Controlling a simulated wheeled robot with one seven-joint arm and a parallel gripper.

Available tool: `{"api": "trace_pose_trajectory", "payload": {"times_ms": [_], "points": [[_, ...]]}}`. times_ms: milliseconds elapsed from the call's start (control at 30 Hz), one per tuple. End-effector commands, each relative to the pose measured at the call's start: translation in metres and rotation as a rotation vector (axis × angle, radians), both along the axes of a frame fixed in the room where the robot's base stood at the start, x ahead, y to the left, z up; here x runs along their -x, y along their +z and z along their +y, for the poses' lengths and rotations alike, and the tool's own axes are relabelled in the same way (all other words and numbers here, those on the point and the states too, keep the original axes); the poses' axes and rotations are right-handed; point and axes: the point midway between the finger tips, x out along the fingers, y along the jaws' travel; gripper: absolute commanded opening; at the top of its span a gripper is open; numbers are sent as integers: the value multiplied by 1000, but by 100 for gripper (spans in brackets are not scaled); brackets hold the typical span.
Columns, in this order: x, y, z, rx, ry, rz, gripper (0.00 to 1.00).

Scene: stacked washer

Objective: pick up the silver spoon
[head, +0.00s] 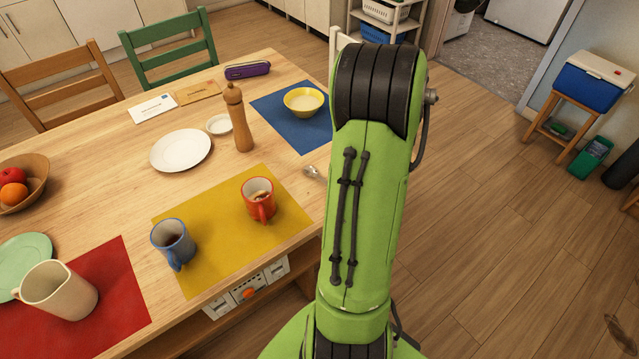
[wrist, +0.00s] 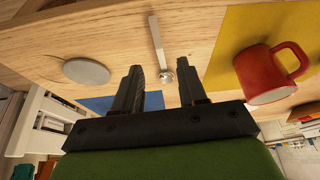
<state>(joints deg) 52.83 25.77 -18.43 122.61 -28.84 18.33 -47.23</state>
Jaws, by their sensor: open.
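The silver spoon (head: 313,172) lies on the wooden table, right of the yellow mat, partly hidden behind my arm in the head view. In the wrist view the spoon (wrist: 156,38) runs from the top middle down toward the gap between my fingers. Its lower end shows between the fingertips, and it is not gripped. My gripper (wrist: 159,72) is open and empty, with one finger on each side of that gap. How far the fingertips are from the spoon is hard to tell. My arm hides the gripper in the head view.
A red mug (head: 259,200) stands on the yellow mat (head: 225,262), close beside the spoon; a blue mug (head: 174,243) is further left. A yellow bowl (head: 304,101) sits on the blue mat (head: 275,117). A pepper mill (head: 239,122) stands behind. A grey disc (wrist: 87,72) lies on the table.

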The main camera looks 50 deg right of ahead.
Motion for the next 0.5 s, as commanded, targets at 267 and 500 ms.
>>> {"api": "trace_pose_trajectory", "payload": {"times_ms": [267,500], "points": [[-16,-40,-3,-1,0,2,42],[-29,-65,-6,2,-2,-1,42]]}}
